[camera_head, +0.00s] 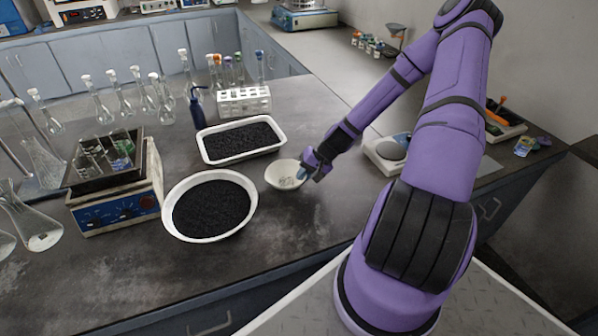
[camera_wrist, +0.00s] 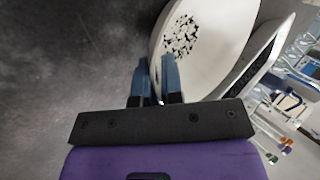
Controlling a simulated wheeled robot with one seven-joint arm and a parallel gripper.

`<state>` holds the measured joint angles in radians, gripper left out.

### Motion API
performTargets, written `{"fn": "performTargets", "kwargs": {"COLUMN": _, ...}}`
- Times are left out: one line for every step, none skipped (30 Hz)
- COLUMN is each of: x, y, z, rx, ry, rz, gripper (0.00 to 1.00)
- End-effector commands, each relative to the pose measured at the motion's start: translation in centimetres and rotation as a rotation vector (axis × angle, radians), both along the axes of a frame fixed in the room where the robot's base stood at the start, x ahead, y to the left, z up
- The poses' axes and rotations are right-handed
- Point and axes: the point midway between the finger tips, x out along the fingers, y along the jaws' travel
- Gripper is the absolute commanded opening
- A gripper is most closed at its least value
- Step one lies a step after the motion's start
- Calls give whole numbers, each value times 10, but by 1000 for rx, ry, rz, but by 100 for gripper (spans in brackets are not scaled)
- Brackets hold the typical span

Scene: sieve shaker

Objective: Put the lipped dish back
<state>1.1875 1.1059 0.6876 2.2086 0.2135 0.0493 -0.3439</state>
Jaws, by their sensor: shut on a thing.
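The lipped dish (camera_head: 282,182) is small, white and round, right of the large round pan in the head view. It also fills the upper middle of the wrist view (camera_wrist: 222,78), with a patch of dark specks inside. My gripper (camera_head: 301,174) is at the dish's right side, and its blue fingers (camera_wrist: 155,80) are shut on the rim. The fingers hide the gripped part of the rim. I cannot tell whether the dish rests on the bench or is slightly raised.
A large round white pan (camera_head: 168,222) and a rectangular white tray (camera_head: 203,151), both with black granules, stand close by on the left. A sieve shaker (camera_head: 118,208), a tube rack (camera_head: 243,101), flasks and a balance (camera_head: 385,160) stand around. The bench front is clear.

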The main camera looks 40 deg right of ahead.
Motion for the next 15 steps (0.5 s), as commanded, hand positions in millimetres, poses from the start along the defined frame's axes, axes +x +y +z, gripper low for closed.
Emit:
{"fn": "performTargets", "kwargs": {"x": 0, "y": 0, "z": 0, "rx": -1, "ry": -1, "rz": 0, "gripper": 0}}
{"fn": "performTargets", "kwargs": {"x": 0, "y": 0, "z": 0, "rx": -1, "ry": -1, "rz": 0, "gripper": 0}}
{"fn": "performTargets", "kwargs": {"x": 0, "y": 0, "z": 0, "rx": -1, "ry": -1, "rz": 0, "gripper": 0}}
{"fn": "performTargets", "kwargs": {"x": 0, "y": 0, "z": 0, "rx": -1, "ry": -1, "rz": 0, "gripper": 0}}
{"fn": "performTargets", "kwargs": {"x": 0, "y": 0, "z": 0, "rx": -1, "ry": -1, "rz": 0, "gripper": 0}}
{"fn": "performTargets", "kwargs": {"x": 0, "y": 0, "z": 0, "rx": -1, "ry": -1, "rz": 0, "gripper": 0}}
{"fn": "performTargets", "kwargs": {"x": 0, "y": 0, "z": 0, "rx": -1, "ry": -1, "rz": 0, "gripper": 0}}
{"fn": "performTargets", "kwargs": {"x": 0, "y": 0, "z": -1, "rx": -1, "ry": -1, "rz": 0, "gripper": 0}}
{"fn": "performTargets", "kwargs": {"x": 0, "y": 0, "z": -2, "rx": 0, "ry": 0, "rz": 1, "gripper": 0}}
{"fn": "performTargets", "kwargs": {"x": 0, "y": 0, "z": -2, "rx": -2, "ry": 0, "rz": 0, "gripper": 12}}
{"fn": "performTargets", "kwargs": {"x": 0, "y": 0, "z": -2, "rx": -2, "ry": 0, "rz": 0, "gripper": 19}}
{"fn": "performTargets", "kwargs": {"x": 0, "y": 0, "z": -2, "rx": -2, "ry": 0, "rz": 0, "gripper": 28}}
{"fn": "performTargets", "kwargs": {"x": 0, "y": 0, "z": -2, "rx": -2, "ry": 0, "rz": 0, "gripper": 32}}
{"fn": "performTargets", "kwargs": {"x": 0, "y": 0, "z": -2, "rx": -2, "ry": 0, "rz": 0, "gripper": 32}}
{"fn": "performTargets", "kwargs": {"x": 0, "y": 0, "z": -2, "rx": -2, "ry": 0, "rz": 0, "gripper": 32}}
